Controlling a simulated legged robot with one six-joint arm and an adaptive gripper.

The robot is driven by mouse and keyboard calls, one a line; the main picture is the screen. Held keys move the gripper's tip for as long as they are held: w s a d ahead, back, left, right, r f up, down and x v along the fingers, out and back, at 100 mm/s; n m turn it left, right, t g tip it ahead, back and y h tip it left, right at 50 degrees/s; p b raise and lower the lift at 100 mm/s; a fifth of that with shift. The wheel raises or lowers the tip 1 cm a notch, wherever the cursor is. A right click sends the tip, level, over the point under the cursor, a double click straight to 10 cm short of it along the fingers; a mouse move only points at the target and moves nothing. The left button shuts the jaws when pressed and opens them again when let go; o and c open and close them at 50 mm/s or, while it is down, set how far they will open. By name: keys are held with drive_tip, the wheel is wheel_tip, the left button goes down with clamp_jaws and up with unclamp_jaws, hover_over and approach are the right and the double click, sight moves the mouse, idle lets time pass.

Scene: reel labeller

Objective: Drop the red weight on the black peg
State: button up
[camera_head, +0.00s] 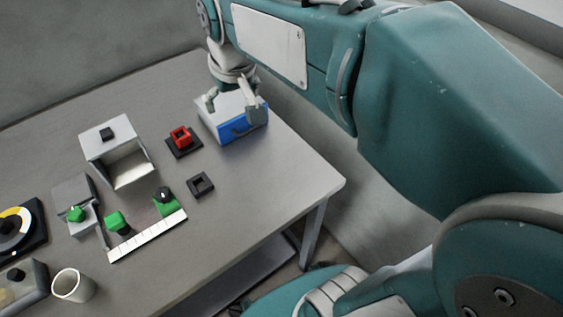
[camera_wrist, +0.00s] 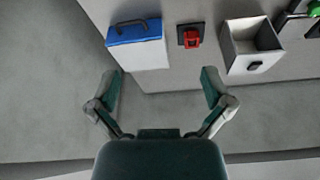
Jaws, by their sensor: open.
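The red weight (camera_head: 181,136), a small squared red piece with an opening, stands on a dark square base (camera_head: 184,151) near the table's middle. It also shows at the top of the wrist view (camera_wrist: 193,38). I cannot tell which dark part is the black peg; a black hub (camera_head: 12,224) at the centre of a yellow and white disc is one upright dark part. My gripper (camera_head: 233,103) is open and empty, by the white box with a blue face, right of the red weight. Its spread fingers also show in the wrist view (camera_wrist: 161,75), with nothing between them.
The white and blue box (camera_head: 235,131) has a dark handle. A white open-fronted housing (camera_head: 108,137) stands left of the weight. A dark square ring (camera_head: 201,184), green knobs (camera_head: 115,221), a white strip (camera_head: 147,237) and a cup (camera_head: 73,285) lie nearer. The table's right side is clear.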

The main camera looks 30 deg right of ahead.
drive_tip(key=s+d+f+t, duration=0.1)
drive_tip(key=s+f, duration=0.1)
drive_tip(key=s, duration=0.5)
drive_tip(key=s+d+f+t, duration=0.1)
drive_tip(key=s+d+f, duration=0.1)
drive_tip(key=s, duration=0.5)
drive_tip(key=shift+s+f+m, duration=0.15)
drive_tip(key=shift+f+m, duration=0.25)
drive_tip(key=shift+f, duration=0.15)
